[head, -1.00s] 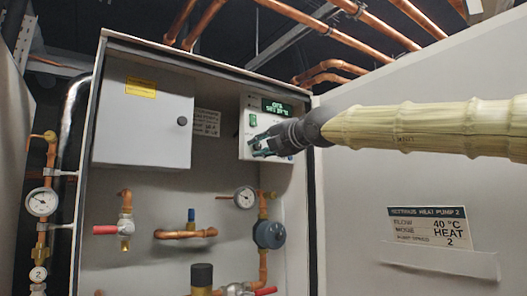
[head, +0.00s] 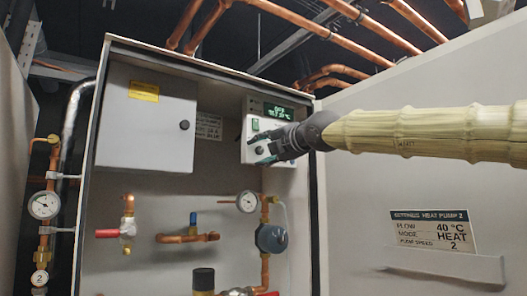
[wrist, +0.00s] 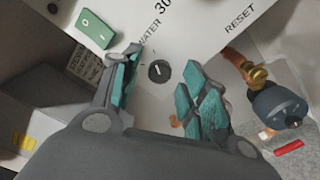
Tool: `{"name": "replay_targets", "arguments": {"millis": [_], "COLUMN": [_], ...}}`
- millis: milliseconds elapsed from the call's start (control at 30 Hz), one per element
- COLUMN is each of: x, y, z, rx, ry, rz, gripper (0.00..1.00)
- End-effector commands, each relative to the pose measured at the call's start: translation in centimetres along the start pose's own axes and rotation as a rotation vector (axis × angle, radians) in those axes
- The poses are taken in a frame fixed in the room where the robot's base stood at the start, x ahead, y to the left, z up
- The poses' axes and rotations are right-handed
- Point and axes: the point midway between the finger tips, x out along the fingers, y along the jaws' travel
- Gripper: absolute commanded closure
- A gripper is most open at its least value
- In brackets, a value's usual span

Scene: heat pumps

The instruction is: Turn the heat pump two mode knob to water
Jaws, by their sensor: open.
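The heat pump control box (head: 249,158) is mounted high in the open cabinet, with a lit green display (head: 279,112) and a green switch (head: 255,125). A dark knob (head: 259,151) shows just beyond my gripper (head: 264,158). In the wrist view a small round dark knob (wrist: 159,70) with a pale pointer line sits on the white panel, near the word WATER (wrist: 150,33). My gripper (wrist: 158,82) is open, its teal fingers left and right of this knob in the picture. I cannot tell any contact. The fingers and palm hide part of the panel.
A grey box (head: 145,122) hangs left of the control box. Pipes, gauges and a dark blue pump (head: 271,237) lie below. The open door (head: 420,170) at right carries a card (head: 433,231) reading heat pump 2, mode heat. A green rocker switch (wrist: 95,28) sits near the left finger.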

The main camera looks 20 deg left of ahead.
Motion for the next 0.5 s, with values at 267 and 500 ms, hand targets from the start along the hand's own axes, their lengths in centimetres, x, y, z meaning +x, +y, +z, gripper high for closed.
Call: {"name": "replay_targets", "arguments": {"millis": [267, 500], "x": [-1.6, -5.5], "y": [0.1, 0.1], "z": [0.1, 0.1], "rx": [-0.001, -0.001], "ry": [-0.001, -0.001], "rz": [0.001, 0.001], "gripper": [0.56, 0.56]}}
